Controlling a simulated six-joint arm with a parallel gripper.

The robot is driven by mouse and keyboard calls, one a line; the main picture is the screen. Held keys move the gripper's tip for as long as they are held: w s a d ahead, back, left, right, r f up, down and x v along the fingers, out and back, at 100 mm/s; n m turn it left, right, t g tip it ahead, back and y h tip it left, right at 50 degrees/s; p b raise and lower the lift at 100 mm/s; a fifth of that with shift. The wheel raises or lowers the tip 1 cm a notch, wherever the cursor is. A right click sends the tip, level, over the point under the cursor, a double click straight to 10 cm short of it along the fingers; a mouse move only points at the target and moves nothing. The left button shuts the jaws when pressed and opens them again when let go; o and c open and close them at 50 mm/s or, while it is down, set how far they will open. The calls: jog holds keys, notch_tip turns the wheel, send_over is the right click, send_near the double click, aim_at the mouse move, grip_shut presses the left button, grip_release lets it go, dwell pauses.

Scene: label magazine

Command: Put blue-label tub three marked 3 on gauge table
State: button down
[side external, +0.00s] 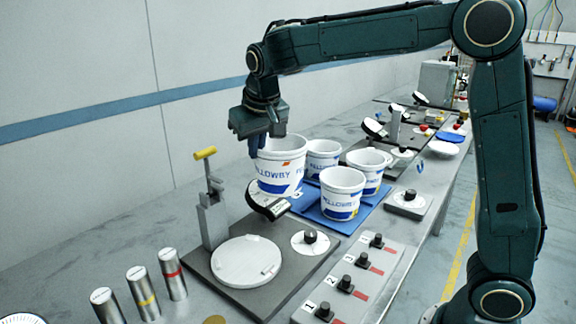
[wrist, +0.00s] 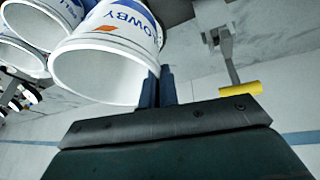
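My gripper (side external: 257,140) is shut on the near wall of a white tub (side external: 278,172) with a blue label and an orange mark. In the wrist view the fingers (wrist: 158,88) pinch the rim of this tub (wrist: 110,75), which looks empty. The tub appears held up above the bench, behind the gauge's dark tilted head (side external: 268,203). I cannot read a number on it. The gauge table, a round white disc (side external: 240,265), lies bare on a dark base plate in front, below and left of the tub.
Several other white tubs (side external: 342,195) stand on a blue mat (side external: 312,212) to the right. A post with a yellow handle (side external: 205,153) rises beside the disc; it also shows in the wrist view (wrist: 240,89). Metal cylinders (side external: 142,290) and a numbered knob panel (side external: 350,283) stand in front.

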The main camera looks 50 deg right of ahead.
jog(key=w+a+f+m+g+h, duration=0.2)
jog(key=a+f+m, duration=0.1)
jog(key=a+m, duration=0.5)
jog(key=shift+a, duration=1.8)
jog(key=shift+w+f, duration=0.1)
jog(key=shift+f, duration=0.1)
jog(key=shift+f, duration=2.1)
jog(key=shift+f, duration=1.95)
